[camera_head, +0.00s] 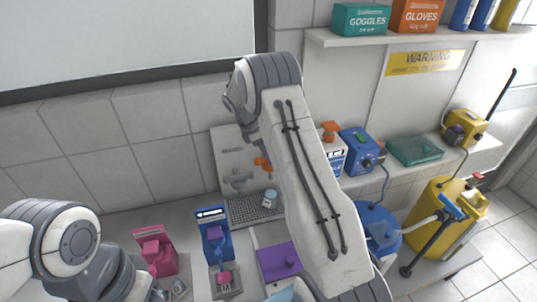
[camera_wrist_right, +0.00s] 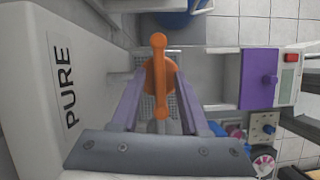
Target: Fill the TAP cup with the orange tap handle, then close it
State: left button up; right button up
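The orange tap handle (camera_head: 263,163) shows on the pale panel left of my right arm. It also stands upright in the right wrist view (camera_wrist_right: 159,75), with a round hub and a narrow bar. My right gripper (camera_wrist_right: 159,78) has its two purple fingers apart, one on each side of the hub. I cannot tell whether they touch it. A small cup with a pale blue top (camera_head: 270,197) sits on the dark grate below the handle; its label is unreadable and its fill level is not visible. My left arm is at the lower left; its fingers are not visible.
A white container marked PURE (camera_wrist_right: 68,80) is close on the left in the wrist view. Blue (camera_head: 375,225) and yellow (camera_head: 440,215) containers stand at right.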

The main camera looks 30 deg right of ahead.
dwell(0.3)
jog(key=shift+w+a+r, duration=0.15)
jog(key=shift+a+r, duration=0.05)
jog(key=shift+r, duration=0.1)
jog(key=b+v, duration=0.3)
jog(key=v, duration=0.5)
jog(key=shift+r, duration=0.35)
jog(key=shift+a+r, duration=0.25)
jog(key=shift+r, duration=0.2)
